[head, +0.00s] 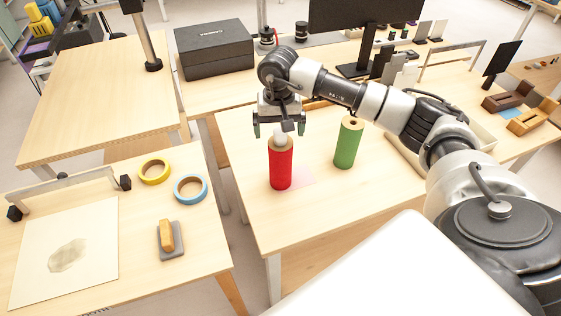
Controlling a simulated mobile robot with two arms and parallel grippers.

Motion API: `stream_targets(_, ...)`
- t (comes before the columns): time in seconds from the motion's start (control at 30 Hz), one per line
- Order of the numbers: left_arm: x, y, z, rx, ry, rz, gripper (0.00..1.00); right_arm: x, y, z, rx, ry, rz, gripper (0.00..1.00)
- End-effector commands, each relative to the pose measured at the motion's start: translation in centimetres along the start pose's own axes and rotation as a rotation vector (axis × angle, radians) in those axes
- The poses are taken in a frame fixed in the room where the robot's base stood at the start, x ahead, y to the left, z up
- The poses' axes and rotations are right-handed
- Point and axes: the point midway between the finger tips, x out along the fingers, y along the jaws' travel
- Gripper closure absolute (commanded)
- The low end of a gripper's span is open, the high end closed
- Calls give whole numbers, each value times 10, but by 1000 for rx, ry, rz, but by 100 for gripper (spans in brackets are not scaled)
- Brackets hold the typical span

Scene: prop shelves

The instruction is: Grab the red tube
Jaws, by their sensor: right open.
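The red tube (281,166) stands upright on the middle wooden table, with a pale top end showing. My right gripper (279,133) points down at the top of the red tube, its two fingers apart with greenish pads. The fingers are at about the height of the tube's top; I cannot tell whether they touch it. A green tube (347,146) stands upright to the right of the red one. My left gripper is not in view.
The left table holds yellow tape (154,171), blue tape (190,189), a wood-topped block (167,238) and a board (66,252). A dark box (215,50) and a monitor (350,17) stand behind. The table front is clear.

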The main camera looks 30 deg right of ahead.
Motion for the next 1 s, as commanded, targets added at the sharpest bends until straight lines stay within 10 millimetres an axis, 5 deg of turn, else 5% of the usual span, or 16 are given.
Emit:
stream_targets(0.3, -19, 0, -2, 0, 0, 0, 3, 40, 4, -3, 0, -3, 1, 2)
stream_targets(0.57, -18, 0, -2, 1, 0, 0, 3, 43, 4, -4, 0, -1, 0, 4)
stream_targets(1.0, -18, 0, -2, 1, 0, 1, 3, 42, 4, -4, 0, -1, 0, 71)
